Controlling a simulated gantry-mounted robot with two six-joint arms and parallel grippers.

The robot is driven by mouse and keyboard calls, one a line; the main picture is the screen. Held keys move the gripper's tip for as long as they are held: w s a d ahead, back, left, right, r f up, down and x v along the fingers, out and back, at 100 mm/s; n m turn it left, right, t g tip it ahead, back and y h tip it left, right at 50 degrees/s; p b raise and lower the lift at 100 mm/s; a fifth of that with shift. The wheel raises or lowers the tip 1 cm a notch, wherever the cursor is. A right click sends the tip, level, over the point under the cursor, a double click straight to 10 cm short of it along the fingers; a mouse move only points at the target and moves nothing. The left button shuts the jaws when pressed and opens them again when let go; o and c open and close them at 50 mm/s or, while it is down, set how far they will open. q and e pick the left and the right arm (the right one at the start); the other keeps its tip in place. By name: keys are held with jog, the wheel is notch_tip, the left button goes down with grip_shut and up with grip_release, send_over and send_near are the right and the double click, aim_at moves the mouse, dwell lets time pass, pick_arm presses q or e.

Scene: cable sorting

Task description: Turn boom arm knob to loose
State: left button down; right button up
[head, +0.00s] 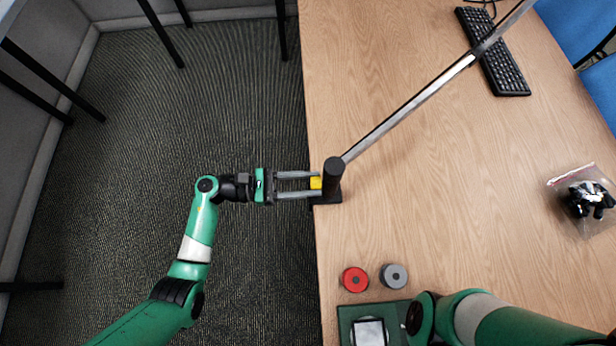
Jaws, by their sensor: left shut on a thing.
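The boom arm (415,103) is a long silver bar that rises from a black base (333,178) clamped at the table's left edge. A small yellow knob (316,183) is on the left side of that base. My left gripper (315,184) reaches in from the left, with its two grey fingers on either side of the yellow knob, shut on it. My right arm (480,318) shows at the bottom right, but its gripper is not in view.
On the wooden table (440,200) lie a red spool (355,280), a grey spool (394,276) and a green tray (346,312) near the front. A bagged black item (588,198) is at the right and a keyboard (503,68) at the back. The table's middle is clear.

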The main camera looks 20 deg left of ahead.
pick_arm(q)
jog(key=n+p, duration=0.1)
jog(key=n, duration=0.4)
jog(key=shift+n, duration=0.4)
jog(key=shift+c, duration=2.2)
grip_release()
jog(key=p+v, duration=0.1)
jog(key=v, duration=1)
jog(key=shift+s+a, duration=0.25)
jog(key=shift+c, duration=0.2)
